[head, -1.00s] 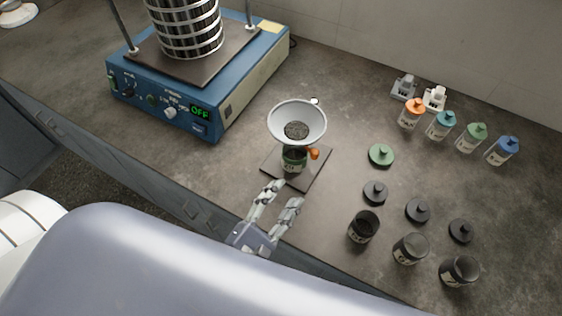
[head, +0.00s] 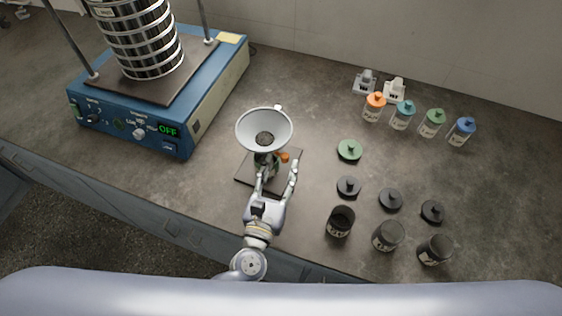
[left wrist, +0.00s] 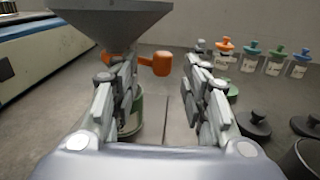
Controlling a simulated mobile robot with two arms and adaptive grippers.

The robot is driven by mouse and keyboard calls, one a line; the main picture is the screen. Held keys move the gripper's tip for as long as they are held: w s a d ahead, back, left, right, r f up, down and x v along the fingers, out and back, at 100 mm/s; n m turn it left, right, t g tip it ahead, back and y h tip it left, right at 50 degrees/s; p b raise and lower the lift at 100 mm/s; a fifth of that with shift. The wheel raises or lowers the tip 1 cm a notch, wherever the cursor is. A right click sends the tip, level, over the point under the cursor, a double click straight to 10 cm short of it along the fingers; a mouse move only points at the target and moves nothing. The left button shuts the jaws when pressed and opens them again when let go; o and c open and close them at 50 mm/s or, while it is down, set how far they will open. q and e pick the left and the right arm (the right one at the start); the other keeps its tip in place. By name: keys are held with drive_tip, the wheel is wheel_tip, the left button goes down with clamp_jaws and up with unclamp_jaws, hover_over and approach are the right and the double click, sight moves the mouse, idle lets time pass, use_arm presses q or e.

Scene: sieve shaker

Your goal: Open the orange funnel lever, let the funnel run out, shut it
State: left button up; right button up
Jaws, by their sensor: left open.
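The funnel (head: 264,129) is a wide grey-white cone with dark grains at its bottom. It stands over a green-labelled jar (left wrist: 131,116) on a dark square plate (head: 291,158). The orange lever (head: 284,156) sticks out to the right below the cone; in the left wrist view the orange lever (left wrist: 162,63) shows between and beyond the fingers. My left gripper (head: 278,174) is open, with its fingers spread in front of the funnel and lever, not closed on anything. In the head view it partly hides the jar. My right gripper is not in view.
A blue sieve shaker (head: 165,95) reading OFF stands at the left. A green lid (head: 349,150), several black lids and open dark jars (head: 341,221) lie to the right. Capped bottles (head: 402,115) stand behind them. Bench between funnel and shaker is clear.

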use_arm(q)
drive_tip(key=shift+w+d, duration=0.15)
drive_tip(key=shift+w, duration=0.45)
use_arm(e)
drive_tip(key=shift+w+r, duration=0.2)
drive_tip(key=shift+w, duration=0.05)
